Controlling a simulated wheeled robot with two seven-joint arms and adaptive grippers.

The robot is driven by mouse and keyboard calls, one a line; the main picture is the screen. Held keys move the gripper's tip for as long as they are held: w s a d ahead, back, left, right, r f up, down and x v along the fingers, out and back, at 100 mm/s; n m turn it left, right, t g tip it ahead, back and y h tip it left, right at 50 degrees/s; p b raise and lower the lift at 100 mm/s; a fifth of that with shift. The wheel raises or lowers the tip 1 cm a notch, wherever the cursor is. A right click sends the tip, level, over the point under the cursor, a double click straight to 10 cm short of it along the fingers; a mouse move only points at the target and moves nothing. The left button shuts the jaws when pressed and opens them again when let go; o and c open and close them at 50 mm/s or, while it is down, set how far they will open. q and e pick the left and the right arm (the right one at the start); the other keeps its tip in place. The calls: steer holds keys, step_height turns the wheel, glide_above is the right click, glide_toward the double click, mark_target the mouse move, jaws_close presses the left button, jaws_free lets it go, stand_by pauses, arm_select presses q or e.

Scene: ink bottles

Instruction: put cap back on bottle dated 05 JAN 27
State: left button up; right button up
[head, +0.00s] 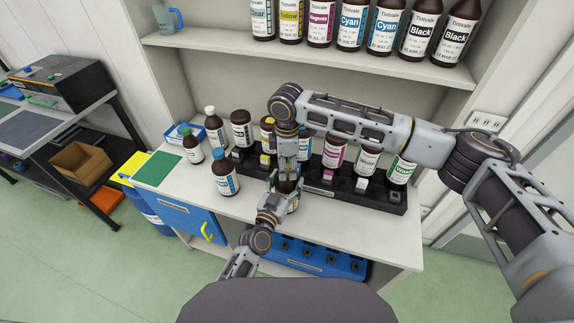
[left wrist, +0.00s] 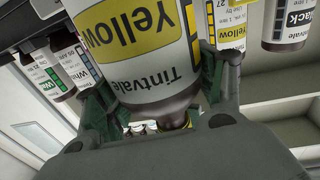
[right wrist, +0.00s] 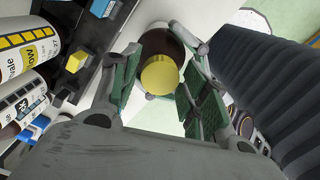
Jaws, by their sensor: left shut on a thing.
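My left gripper (head: 284,200) is shut around a brown bottle (head: 290,186) with a yellow label and holds it in front of the black rack. In the left wrist view the bottle (left wrist: 135,50) shows upside down, reading "Tintvale Yellow"; its date is not legible. A yellow cap (right wrist: 160,75) is seen from above over the bottle's top (right wrist: 165,45) in the right wrist view. A bit of yellow also shows by the neck in the left wrist view. My right gripper (right wrist: 162,62) is above the bottle, its fingers apart on both sides of the cap.
The black rack (head: 320,187) holds several bottles, with small coloured caps in front. Loose bottles, including a cyan one (head: 224,176), stand left of it. A green mat (head: 157,169) lies at the counter's left end. A shelf (head: 320,53) with more bottles is behind.

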steer(key=c, duration=0.7)
steer(key=o, duration=1.2)
steer(key=shift+r, duration=0.2)
step_height(320, 180, up, 12)
steer(key=shift+f, duration=0.15)
arm_select(q)
steer(key=o, duration=2)
steer(key=shift+o, duration=0.2)
steer(key=shift+s, duration=0.1)
